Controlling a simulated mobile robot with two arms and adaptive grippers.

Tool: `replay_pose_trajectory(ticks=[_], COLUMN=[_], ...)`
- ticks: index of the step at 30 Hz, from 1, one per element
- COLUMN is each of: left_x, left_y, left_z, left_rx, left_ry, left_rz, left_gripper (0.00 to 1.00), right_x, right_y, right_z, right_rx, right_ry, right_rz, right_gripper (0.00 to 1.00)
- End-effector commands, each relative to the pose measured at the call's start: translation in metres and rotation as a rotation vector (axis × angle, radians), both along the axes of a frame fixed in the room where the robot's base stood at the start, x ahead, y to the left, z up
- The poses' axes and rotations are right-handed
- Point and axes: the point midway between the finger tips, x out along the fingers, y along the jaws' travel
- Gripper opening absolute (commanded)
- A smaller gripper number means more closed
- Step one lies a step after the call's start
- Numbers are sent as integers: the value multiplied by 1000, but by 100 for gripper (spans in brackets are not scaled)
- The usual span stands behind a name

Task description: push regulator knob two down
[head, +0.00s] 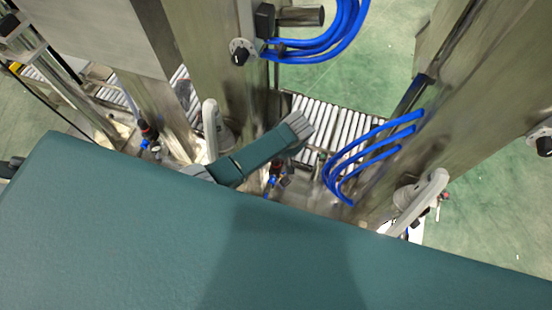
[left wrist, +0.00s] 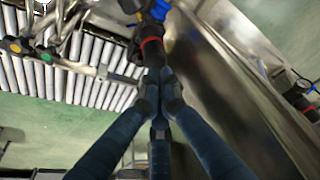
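In the left wrist view a regulator with a black knob (left wrist: 153,56) and a red ring stands right at the fingertips of my left gripper (left wrist: 165,82). The gripper's fingers are drawn together, with their tips at or very near the knob's end; I cannot tell whether they touch. A second regulator (left wrist: 300,95) with a black top and red ring is at the right edge. In the head view one regulator (head: 275,173) shows beside my arm and another (head: 148,131) farther left. My left fingertips are hidden there. My right gripper is in neither view.
Metal columns stand around the regulators. Blue hoses (head: 370,150) loop to the right of my arm. A roller conveyor (head: 335,122) lies behind, and it also shows in the left wrist view (left wrist: 85,75). A metal panel (left wrist: 225,80) is close on the fingers' right.

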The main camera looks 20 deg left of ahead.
Motion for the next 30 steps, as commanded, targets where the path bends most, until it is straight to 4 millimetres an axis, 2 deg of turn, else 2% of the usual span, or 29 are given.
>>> replay_pose_trajectory(ticks=[14,30], left_x=[0,0], left_y=[0,0], left_z=[0,-11], left_rx=[0,0], left_ry=[0,0], left_rz=[0,0], left_gripper=[0,0], right_x=[0,0], right_y=[0,0], right_z=[0,-9], right_rx=[0,0], right_ry=[0,-1], right_rz=[0,0], right_gripper=[41,41])
